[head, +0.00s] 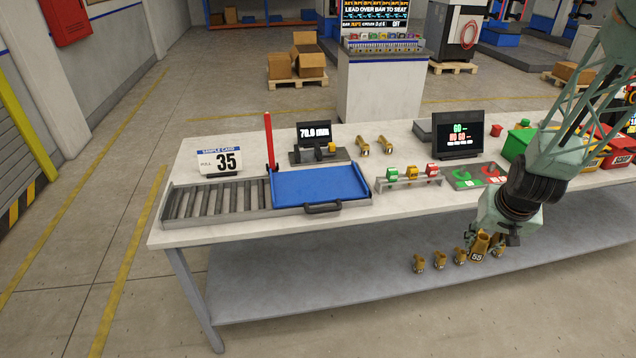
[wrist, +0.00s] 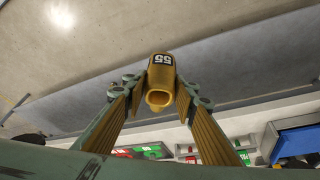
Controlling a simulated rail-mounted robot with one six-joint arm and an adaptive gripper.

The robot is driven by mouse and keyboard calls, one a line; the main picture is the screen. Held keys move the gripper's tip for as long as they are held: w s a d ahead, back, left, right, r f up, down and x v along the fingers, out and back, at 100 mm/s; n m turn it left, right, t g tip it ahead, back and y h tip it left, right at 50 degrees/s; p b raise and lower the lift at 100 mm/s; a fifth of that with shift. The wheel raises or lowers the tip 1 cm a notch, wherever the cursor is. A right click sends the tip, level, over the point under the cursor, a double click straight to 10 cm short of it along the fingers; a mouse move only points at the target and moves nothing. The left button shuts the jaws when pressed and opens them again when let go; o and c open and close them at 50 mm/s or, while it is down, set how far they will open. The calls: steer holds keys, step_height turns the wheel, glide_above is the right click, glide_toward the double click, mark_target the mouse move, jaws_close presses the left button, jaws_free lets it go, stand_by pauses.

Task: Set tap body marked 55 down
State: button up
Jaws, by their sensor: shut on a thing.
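The brass tap body marked 55 (head: 479,245) is held in my gripper (head: 484,238), in front of the table's front edge at the right and in line with the lower shelf. In the wrist view the tap body (wrist: 160,90) sits between both fingers, with its open end toward the camera and its 55 label upside down. My gripper (wrist: 160,101) is shut on it. Several similar brass tap bodies (head: 440,260) stand in a row to the left of it, low at the lower shelf. Two more brass tap bodies (head: 363,145) are on the tabletop behind.

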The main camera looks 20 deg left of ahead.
steer(key=w+a+r+n+p, duration=0.2)
steer(key=w+a+p, duration=0.1)
steer(key=a, duration=0.8)
steer(key=w+a+r+n+y+p, duration=0.1)
steer(key=w+a+r+p, duration=0.2)
steer(key=a, duration=0.9)
steer(key=w+a+r+n+y+p, duration=0.1)
steer(key=w+a+r+n+p, duration=0.1)
steer(key=a, duration=0.9)
steer(key=shift+w+a+r+n+p, duration=0.25)
steer(key=shift+w+r+p, duration=0.45)
steer(key=shift+w+p, duration=0.85)
steer(key=shift+w, duration=0.3)
steer(key=p, duration=0.3)
glide_above(329, 186)
steer(key=shift+w+f, duration=0.1)
steer(key=shift+f, duration=0.6)
steer(key=shift+f, duration=0.1)
steer(key=shift+f+p, duration=0.3)
steer(key=shift+f, duration=1.35)
